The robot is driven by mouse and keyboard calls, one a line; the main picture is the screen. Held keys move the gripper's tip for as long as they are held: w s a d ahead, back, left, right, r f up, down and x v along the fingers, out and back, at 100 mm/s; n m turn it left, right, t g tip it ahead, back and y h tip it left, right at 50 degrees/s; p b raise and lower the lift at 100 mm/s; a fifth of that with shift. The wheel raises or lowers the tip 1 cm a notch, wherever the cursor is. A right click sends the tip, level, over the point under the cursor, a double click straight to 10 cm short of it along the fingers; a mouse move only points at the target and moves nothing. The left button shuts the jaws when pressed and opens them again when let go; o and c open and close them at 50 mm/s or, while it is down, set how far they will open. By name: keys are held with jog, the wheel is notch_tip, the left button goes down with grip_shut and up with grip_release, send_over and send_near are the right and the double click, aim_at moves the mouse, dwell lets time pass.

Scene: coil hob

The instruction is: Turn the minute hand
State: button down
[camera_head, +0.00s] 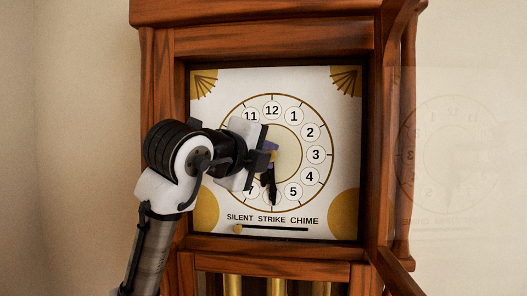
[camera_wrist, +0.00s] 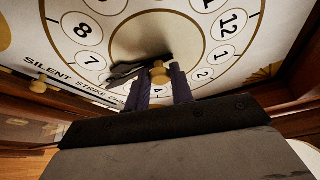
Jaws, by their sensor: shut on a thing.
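The white clock dial (camera_head: 318,92) has black numerals in a gold ring and faces me inside a wooden case. Dark clock hands (camera_head: 271,188) hang down toward the 6, close together. I cannot clearly tell the minute hand from the hour hand. The hands also show in the wrist view (camera_wrist: 124,73), pointing left from a brass knob (camera_wrist: 160,74). My gripper (camera_head: 270,157) is in front of the dial near its centre, reaching in from the left. In the wrist view its two dark fingers (camera_wrist: 161,80) are shut on the brass knob. My gripper hides the 8 to 10 side in the head view.
An open glass door (camera_head: 440,150) stands at the right and shows a reflection of the dial. A slider (camera_head: 239,229) sits at the left end of its slot under SILENT STRIKE CHIME. The wooden case (camera_head: 270,40) frames the dial. Brass tubes (camera_head: 275,287) hang below.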

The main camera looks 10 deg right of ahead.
dwell(0.4)
jog(key=c, duration=1.2)
grip_release()
jog(key=shift+s, duration=0.1)
jog(key=b+v, duration=0.4)
jog(key=v, duration=0.9)
jog(key=shift+s+r, duration=0.2)
jog(key=shift+s, duration=0.1)
jog(key=shift+a, duration=0.15)
